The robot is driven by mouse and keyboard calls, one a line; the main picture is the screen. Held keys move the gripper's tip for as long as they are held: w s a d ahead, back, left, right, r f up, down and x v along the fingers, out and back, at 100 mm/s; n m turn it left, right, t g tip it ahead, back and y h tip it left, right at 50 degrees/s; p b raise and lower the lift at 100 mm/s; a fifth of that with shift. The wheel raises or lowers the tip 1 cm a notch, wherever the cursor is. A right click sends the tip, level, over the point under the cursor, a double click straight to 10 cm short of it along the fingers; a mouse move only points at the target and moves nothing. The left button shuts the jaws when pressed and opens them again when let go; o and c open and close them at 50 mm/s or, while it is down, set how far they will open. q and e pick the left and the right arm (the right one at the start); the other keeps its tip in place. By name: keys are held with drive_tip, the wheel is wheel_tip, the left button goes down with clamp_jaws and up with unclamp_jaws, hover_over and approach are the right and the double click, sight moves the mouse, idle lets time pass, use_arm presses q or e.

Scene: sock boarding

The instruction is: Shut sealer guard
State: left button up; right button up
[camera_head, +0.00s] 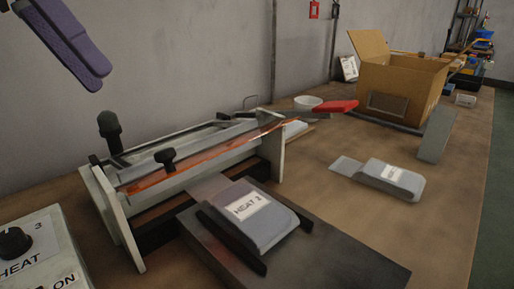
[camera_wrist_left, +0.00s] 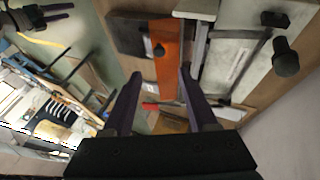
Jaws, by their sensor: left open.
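The sealer (camera_head: 98,190) stands on the bench at the left, with pale end plates and dark knobs. Its clear orange guard (camera_head: 205,166) is a long strip between the end plates with a black knob (camera_head: 166,158); I cannot tell its exact angle. The orange guard also shows in the left wrist view (camera_wrist_left: 167,68). My left gripper (camera_head: 98,78) is open and empty, above and behind the sealer, apart from it. Its spread purple fingers show in the left wrist view (camera_wrist_left: 161,72). A dark pronged shape there may be my right gripper (camera_wrist_left: 45,14); its jaws are unclear.
A HEAT control box (camera_head: 40,250) is at lower left. Another packet (camera_head: 390,180), a red-handled tool (camera_head: 335,106) and a cardboard box (camera_head: 405,82) lie to the right.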

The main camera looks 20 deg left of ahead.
use_arm(q)
drive_tip(key=b, duration=0.1)
approach(158, 174)
drive_tip(key=d+f, duration=0.1)
drive_tip(key=w+d+f, duration=0.1)
drive_tip(key=d, duration=0.1)
drive_tip(key=w+d+f, duration=0.1)
drive_tip(key=d, duration=0.1)
drive_tip(key=shift+w+f, duration=0.1)
drive_tip(key=shift+f, duration=0.2)
drive_tip(key=shift+a, duration=0.1)
drive_tip(key=shift+c, duration=0.2)
clamp_jaws()
